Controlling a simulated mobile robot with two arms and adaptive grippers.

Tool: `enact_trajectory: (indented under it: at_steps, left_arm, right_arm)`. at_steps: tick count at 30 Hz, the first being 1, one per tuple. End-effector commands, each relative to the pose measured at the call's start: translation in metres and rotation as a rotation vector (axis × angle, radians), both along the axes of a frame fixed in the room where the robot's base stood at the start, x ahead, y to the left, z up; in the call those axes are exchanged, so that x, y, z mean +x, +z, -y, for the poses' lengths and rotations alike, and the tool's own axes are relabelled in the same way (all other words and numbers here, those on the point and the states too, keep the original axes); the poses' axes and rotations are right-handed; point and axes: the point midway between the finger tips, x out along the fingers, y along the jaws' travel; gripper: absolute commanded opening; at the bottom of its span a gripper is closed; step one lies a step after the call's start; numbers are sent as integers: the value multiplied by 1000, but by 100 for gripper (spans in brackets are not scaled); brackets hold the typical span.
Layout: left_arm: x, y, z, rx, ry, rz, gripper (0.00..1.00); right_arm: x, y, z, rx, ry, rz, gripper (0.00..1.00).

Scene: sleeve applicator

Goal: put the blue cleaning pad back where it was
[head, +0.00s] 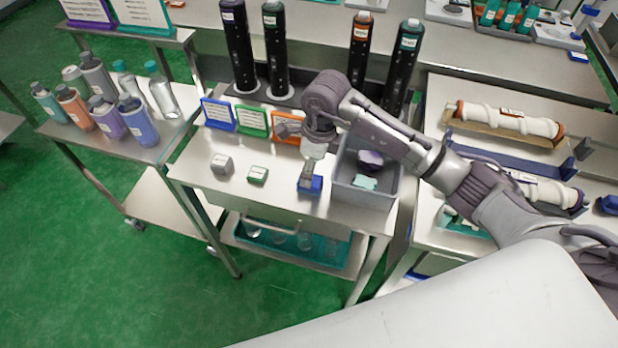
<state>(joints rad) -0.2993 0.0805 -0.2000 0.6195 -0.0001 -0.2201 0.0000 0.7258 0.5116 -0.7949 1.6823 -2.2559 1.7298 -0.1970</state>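The blue cleaning pad (317,184) is a small block on the steel table, just left of the grey bin (362,196). My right gripper (307,181) points down onto it, with the fingertips at the pad and covering part of its top. The view is too small to tell whether the fingers are closed on the pad or only around it. No clear gap shows between pad and tabletop. My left gripper is not in view.
The bin holds a purple block (370,160) and a teal one (364,182). Behind are coloured sign frames (218,114) and tall dark cylinders (274,48). Bottles (138,121) stand at left.

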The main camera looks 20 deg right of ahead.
Motion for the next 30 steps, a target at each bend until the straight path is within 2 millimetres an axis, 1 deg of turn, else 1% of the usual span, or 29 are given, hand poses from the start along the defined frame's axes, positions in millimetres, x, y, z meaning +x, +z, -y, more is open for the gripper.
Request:
enact_trajectory:
  at_steps: [1,6,9,12,17,30]
  left_arm:
    - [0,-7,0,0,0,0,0]
    - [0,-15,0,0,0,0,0]
    - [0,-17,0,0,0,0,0]
    - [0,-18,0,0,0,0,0]
    - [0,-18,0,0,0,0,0]
    - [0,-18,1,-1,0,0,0]
  right_arm:
    - [1,9,1,0,0,6,72]
    - [-2,42,4,0,1,5,72]
    - [-3,55,5,1,-1,3,72]
    - [-4,63,6,-1,0,1,72]
    - [-5,67,7,1,0,-1,72]
    - [-5,66,6,1,-1,-1,72]
